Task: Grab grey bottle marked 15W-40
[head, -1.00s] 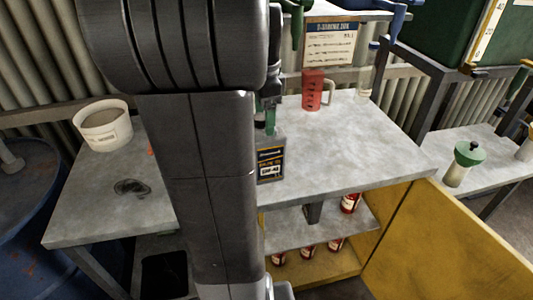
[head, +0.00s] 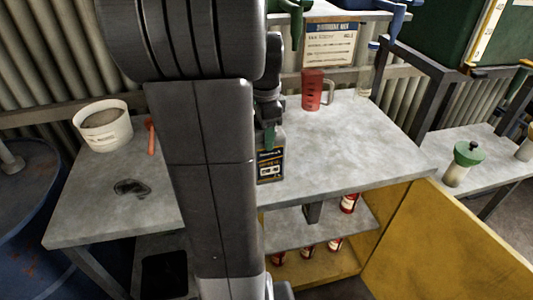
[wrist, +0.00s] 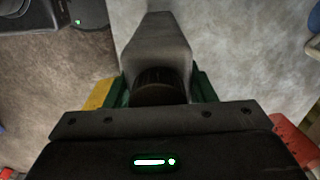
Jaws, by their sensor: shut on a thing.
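The grey bottle (head: 270,165), with a dark label whose print is too blurred to read surely, stands upright near the front edge of the grey workbench (head: 330,150). My gripper (head: 268,138) has come down on its top, and its green fingers are shut on it. In the wrist view, the bottle's grey body (wrist: 156,42) and dark cap (wrist: 160,85) lie between the green fingers of my gripper (wrist: 160,90). The bottle's left side is hidden behind my arm in the head view.
A red jug (head: 312,90) and a clear bottle (head: 367,72) stand at the back. A white bucket (head: 104,128) and red tool (head: 151,137) are on the left. An open yellow cabinet door (head: 445,240) is below right. A green-lidded container (head: 463,165) stands on the right bench.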

